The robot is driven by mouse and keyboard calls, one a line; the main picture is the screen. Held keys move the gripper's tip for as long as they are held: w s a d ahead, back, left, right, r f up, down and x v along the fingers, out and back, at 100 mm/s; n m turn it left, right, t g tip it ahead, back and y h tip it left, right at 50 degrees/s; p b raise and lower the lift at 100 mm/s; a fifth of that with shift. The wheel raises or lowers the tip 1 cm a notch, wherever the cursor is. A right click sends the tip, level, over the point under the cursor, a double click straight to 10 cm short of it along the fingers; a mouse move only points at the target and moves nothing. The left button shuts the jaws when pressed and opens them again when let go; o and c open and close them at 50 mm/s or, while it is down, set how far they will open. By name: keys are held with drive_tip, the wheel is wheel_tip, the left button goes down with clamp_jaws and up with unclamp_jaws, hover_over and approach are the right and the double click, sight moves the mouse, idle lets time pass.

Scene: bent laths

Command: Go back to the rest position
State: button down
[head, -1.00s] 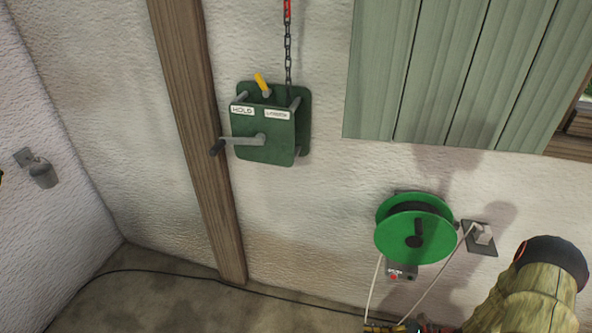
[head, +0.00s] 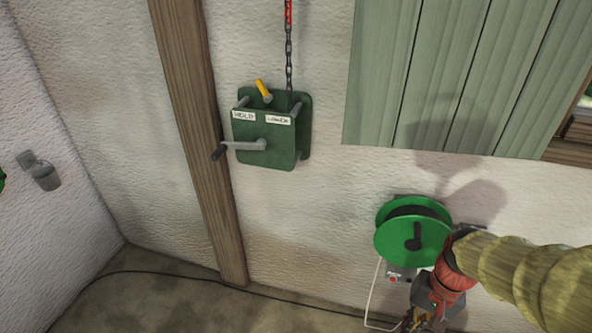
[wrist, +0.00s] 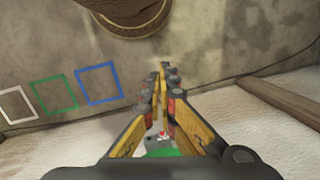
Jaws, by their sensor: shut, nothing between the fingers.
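My gripper (head: 414,321) is at the bottom of the head view, partly cut off by the frame edge, below the green cable reel. In the wrist view my gripper (wrist: 163,68) has its yellow and black fingers brought together at the tips, with nothing between them. My arm comes in from the right in the head view and covers the wall socket beside the reel.
A green winch box (head: 268,135) with a crank and yellow lever hangs on the wall under a chain. The cable reel (head: 412,235) is close to my wrist. Green shutters (head: 440,75) are above. Coloured square outlines (wrist: 98,83) show in the wrist view.

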drive_tip(key=s+a+r+n+t, duration=0.1)
drive_tip(key=a+r+n+t, duration=0.1)
drive_tip(key=r, duration=0.6)
drive_tip(key=s+a+r+n+t+h+p, duration=0.1)
drive_tip(key=a+r+n+t, duration=0.2)
drive_tip(key=r, duration=0.6)
drive_tip(key=shift+s+a+r+t+h, duration=0.2)
drive_tip(key=shift+a+r+t+h, duration=0.1)
drive_tip(key=shift+a+t, duration=0.4)
